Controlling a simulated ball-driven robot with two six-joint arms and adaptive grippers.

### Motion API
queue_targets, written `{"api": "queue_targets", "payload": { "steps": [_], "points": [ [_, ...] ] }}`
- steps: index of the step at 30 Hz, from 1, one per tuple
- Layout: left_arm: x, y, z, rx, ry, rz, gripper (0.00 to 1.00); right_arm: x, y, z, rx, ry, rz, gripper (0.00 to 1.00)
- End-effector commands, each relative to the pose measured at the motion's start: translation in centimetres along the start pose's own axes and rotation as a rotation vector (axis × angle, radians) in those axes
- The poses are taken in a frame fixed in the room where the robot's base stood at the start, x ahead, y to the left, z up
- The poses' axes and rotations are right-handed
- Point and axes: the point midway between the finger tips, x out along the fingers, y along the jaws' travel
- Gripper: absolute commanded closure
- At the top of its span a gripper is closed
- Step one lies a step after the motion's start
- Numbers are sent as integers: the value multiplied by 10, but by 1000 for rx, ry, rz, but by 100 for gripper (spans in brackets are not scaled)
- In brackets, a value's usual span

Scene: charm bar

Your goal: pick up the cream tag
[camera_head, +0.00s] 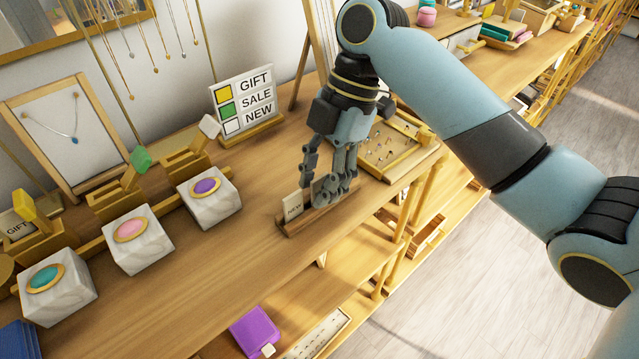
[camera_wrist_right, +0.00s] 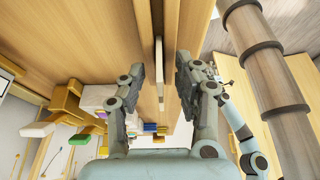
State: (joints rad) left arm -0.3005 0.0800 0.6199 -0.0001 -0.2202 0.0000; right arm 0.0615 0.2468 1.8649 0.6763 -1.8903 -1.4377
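The cream tag (camera_head: 292,206), marked NEW, stands upright in a wooden slotted holder (camera_head: 318,219) near the front edge of the counter. My right gripper (camera_head: 328,182) is low over the holder, its fingers partly hiding what stands in it. In the right wrist view, the gripper (camera_wrist_right: 159,82) is open, and a thin cream edge, which looks like the tag (camera_wrist_right: 159,55), shows between the fingers with gaps on both sides. My left gripper is not in view.
A sign (camera_head: 244,103) lists GIFT yellow, SALE green and NEW white. A gold tray (camera_head: 385,160) stands behind my gripper.

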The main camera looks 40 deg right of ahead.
Motion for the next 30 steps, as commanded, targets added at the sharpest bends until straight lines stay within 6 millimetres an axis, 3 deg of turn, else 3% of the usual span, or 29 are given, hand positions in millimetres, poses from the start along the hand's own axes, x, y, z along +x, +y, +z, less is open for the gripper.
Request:
{"api": "queue_targets", "payload": {
  "steps": [2,10,23,30],
  "points": [
    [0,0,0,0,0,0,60,0,0,0,0,0,0,67],
    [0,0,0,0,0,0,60,0,0,0,0,0,1,100],
    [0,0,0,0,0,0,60,-2,0,-1,-1,0,2,100],
    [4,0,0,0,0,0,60,-22,1,-9,-3,-1,4,100]
  ]
}}
